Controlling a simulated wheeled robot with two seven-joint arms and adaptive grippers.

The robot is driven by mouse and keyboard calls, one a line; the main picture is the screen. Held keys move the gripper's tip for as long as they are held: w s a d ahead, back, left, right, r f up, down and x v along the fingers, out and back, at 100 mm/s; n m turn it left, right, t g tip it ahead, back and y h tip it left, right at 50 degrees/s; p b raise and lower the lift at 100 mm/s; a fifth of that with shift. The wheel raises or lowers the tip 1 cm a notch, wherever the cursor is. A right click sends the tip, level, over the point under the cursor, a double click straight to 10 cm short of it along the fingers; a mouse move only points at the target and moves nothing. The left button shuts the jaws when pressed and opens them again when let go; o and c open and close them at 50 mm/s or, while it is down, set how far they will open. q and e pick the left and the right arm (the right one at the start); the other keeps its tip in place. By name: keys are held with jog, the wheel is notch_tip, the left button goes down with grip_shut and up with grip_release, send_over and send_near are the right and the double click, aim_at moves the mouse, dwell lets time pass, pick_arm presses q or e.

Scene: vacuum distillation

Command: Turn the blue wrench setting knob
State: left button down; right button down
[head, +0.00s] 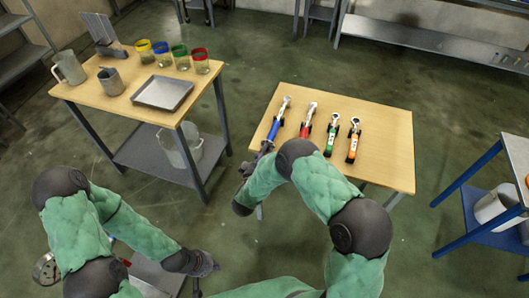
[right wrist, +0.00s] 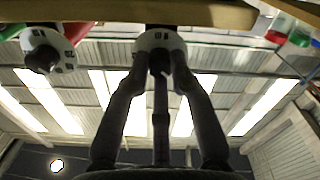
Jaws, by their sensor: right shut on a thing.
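The blue wrench (head: 274,128) lies on the right wooden table, its blue handle end at the table's near-left edge. My right gripper (head: 264,149) is at that handle end. In the right wrist view, my right gripper (right wrist: 160,65) is shut on a round white setting knob (right wrist: 158,41) with dark marks, its fingers reaching up from below. The blue handle behind the knob is hidden in that view. A second white knob (right wrist: 46,50), next to a red handle, is to the left, apart from the fingers. My left gripper (head: 206,264) is low at the front, far from the wrenches; its jaws are unclear.
Red (head: 307,121), green (head: 331,137) and orange (head: 352,145) wrenches lie right of the blue one. The table's right part (head: 390,140) is bare. Another wooden table (head: 115,108) at left holds jars, a tray and metal cups. A blue-framed table (head: 515,150) stands at far right.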

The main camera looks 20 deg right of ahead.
jog(key=shift+s+f, duration=0.1)
jog(key=shift+f, duration=0.05)
jog(key=c, duration=1.4)
grip_release()
jog(key=shift+o, duration=0.2)
jog(key=shift+a, duration=0.1)
jog(key=v, duration=1.2)
